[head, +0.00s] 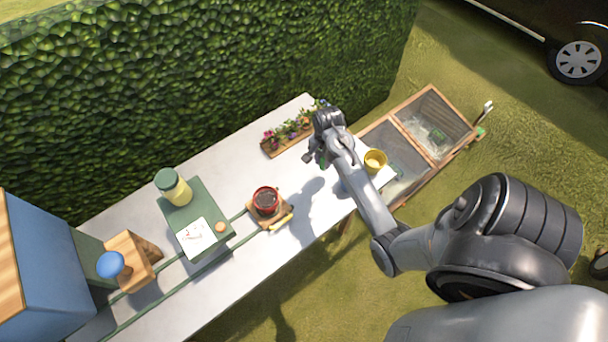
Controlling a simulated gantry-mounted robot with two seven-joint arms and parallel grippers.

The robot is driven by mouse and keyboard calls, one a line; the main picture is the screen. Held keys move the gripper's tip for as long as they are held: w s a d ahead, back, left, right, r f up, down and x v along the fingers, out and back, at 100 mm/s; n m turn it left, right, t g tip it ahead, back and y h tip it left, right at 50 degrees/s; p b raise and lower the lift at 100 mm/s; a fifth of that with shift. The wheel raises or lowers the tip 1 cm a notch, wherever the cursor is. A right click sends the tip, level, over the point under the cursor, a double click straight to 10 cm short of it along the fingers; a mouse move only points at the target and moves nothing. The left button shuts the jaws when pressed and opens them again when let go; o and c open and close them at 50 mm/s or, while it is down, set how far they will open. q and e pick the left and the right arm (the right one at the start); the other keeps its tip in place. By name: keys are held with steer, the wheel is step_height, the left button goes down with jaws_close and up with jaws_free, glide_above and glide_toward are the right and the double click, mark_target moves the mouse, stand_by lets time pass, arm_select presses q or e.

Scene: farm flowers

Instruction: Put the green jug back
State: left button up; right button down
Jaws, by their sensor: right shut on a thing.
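My right gripper (316,157) is above the far right part of the white table (225,155), near the flower planter. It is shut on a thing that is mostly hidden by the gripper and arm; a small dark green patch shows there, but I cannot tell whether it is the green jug. No green jug shows clearly elsewhere. A pale yellow jar with a green lid (174,188) stands upright on a green stand at the table's left part. My left gripper is not in view.
A red pot (265,201) stands on a wooden board at mid-table. A flower planter (288,136) lies along the back edge. A yellow cup (375,161) is right of my arm. Wooden cold frames (433,122) adjoin the right end. A hedge (200,70) runs behind.

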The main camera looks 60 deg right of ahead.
steer(key=shift+w+a+f+b, duration=0.2)
steer(key=shift+w+a+f, duration=0.15)
steer(key=shift+w+f, duration=1.6)
steer(key=shift+w+a+f+b, duration=0.2)
steer(key=shift+w+a+f, duration=0.2)
steer(key=shift+w+f, duration=1.5)
steer(key=shift+w+a+f+b, duration=0.3)
steer(key=shift+w+f, duration=0.8)
steer(key=shift+f, duration=1.6)
steer(key=shift+f, duration=0.1)
steer(key=c, duration=0.9)
jaws_free()
steer(key=shift+c, duration=0.2)
